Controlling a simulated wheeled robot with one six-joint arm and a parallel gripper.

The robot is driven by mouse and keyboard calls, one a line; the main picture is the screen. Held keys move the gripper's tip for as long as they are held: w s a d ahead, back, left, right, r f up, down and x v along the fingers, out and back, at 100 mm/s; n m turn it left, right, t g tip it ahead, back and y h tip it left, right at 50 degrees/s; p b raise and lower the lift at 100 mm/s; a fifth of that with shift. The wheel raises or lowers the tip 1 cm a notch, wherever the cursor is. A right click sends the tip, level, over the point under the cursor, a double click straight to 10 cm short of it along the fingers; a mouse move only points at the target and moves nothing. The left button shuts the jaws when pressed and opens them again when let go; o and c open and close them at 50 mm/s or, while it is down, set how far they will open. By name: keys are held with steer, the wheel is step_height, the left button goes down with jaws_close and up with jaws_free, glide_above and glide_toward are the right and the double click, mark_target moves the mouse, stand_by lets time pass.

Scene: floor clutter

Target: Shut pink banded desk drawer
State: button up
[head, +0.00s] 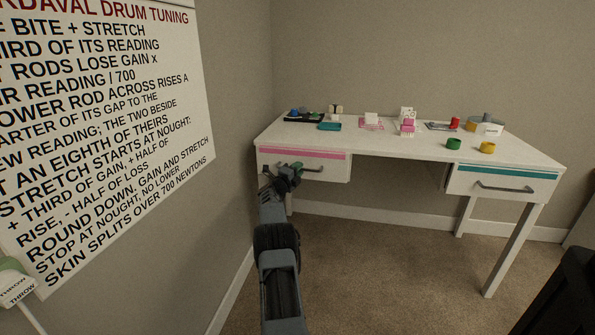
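The white desk (390,143) stands against the back wall. Its left drawer (325,165) has a pink band across the top of its front and a dark bar handle. I cannot tell for sure whether this drawer stands a little out from the desk. My gripper (295,170) is in front of the pink banded drawer, at the left part of the handle, and hides some of it. I cannot tell whether it touches the handle or whether its fingers are apart.
A teal banded drawer (503,183) is at the desk's right. A wall with a text board (110,120) is close on the left. Carpet (390,270) before the desk is clear.

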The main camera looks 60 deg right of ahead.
steer(key=shift+o, duration=1)
steer(key=shift+a+r, duration=0.1)
steer(key=shift+w+a, duration=0.1)
steer(key=shift+a, duration=0.15)
steer(key=a+f+p, duration=0.2)
steer(key=a+p, duration=0.1)
steer(key=a, duration=1)
steer(key=shift+f, duration=0.3)
